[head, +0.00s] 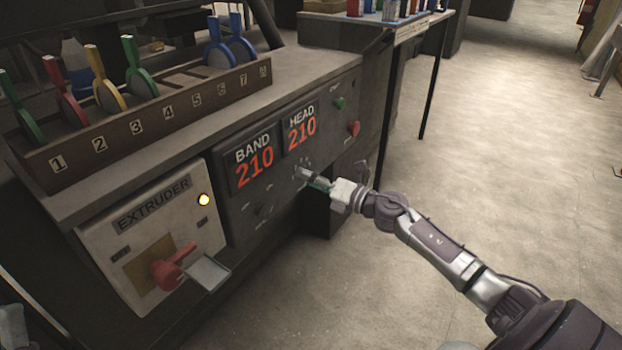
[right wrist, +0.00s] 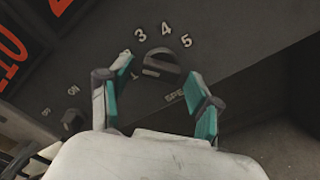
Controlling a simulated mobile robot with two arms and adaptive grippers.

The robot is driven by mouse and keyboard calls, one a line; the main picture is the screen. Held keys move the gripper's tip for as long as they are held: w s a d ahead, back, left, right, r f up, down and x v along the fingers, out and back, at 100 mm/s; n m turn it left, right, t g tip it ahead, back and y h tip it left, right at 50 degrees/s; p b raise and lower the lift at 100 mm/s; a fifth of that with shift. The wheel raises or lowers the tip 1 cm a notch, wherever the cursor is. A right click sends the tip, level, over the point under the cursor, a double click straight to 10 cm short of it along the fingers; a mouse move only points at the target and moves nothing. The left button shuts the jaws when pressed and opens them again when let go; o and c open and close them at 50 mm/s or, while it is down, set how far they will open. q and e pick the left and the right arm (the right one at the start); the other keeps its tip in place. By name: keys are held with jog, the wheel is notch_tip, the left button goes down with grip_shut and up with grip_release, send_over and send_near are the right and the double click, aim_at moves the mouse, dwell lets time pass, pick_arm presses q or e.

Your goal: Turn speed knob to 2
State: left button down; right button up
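The speed knob (right wrist: 166,62) is a dark round knob on the machine's dark front panel. The numerals 3, 4 and 5 show above it and a 1 shows to its left; the place of the 2 is mostly behind a finger. A pale mark on the knob lies on its left side, roughly toward the 1. My right gripper (right wrist: 156,74) is open, with one teal-padded finger on each side of the knob; contact cannot be made out. In the head view the right gripper (head: 314,180) covers most of the knob. A pale part at the lower left edge may be my left gripper (head: 12,326).
A second knob (head: 265,211) sits left of the speed knob. Above are red displays reading BAND 210 (head: 254,167) and HEAD 210 (head: 301,130). Green (head: 340,103) and red (head: 353,128) buttons are at the right. The extruder's red switch (head: 172,269) sticks out at lower left.

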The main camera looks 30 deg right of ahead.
jog(key=v, duration=1.2)
dwell(0.5)
